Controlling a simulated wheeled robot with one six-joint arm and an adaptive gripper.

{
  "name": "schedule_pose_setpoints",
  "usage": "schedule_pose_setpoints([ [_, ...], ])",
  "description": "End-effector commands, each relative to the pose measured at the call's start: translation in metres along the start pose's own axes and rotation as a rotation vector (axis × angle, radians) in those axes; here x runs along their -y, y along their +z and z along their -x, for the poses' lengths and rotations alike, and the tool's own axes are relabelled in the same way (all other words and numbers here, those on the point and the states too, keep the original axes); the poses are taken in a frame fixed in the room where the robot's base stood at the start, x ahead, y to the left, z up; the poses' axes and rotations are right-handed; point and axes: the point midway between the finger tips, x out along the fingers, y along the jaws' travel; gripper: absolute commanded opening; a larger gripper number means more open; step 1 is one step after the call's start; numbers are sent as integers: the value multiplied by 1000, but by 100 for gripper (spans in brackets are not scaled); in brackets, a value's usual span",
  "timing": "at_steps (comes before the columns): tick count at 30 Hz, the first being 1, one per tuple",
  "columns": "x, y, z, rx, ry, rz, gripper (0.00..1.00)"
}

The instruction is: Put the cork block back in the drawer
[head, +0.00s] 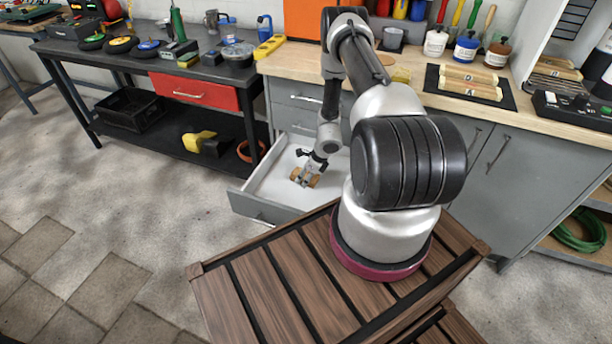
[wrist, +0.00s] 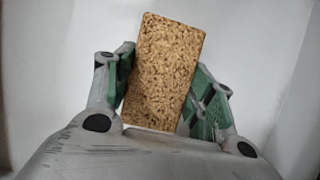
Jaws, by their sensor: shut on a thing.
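The cork block (wrist: 163,70) is a speckled brown rectangular block. In the wrist view it sits slightly tilted between the two green-padded fingers of my gripper (wrist: 165,105), which is shut on it. In the head view my gripper (head: 306,178) is low inside the open grey drawer (head: 264,208), with the cork block partly hidden at its fingertips. The drawer's pale inside surrounds the block in both views. I cannot tell whether the block touches the drawer floor.
The drawer is pulled out below the wooden worktop (head: 290,62). A black bench with a red drawer (head: 196,90) stands to the left. Wooden vise-like jaws (head: 470,82) lie on a dark mat on the worktop. A green hose (head: 580,232) lies on a low shelf at right.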

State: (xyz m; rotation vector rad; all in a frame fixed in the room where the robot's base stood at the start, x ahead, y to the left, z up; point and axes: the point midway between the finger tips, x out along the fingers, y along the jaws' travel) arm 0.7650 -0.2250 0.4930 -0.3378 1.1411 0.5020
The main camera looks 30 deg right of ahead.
Motion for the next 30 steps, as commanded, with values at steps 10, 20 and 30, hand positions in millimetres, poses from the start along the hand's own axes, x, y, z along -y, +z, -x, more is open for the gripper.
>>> schedule_pose_setpoints([
  [10, -4, -5, -6, -6, 6, -3, 76],
  [20, -2, -2, -2, -3, 2, -1, 76],
  [30, 4, 5, 55, -1, 0, -1, 76],
])
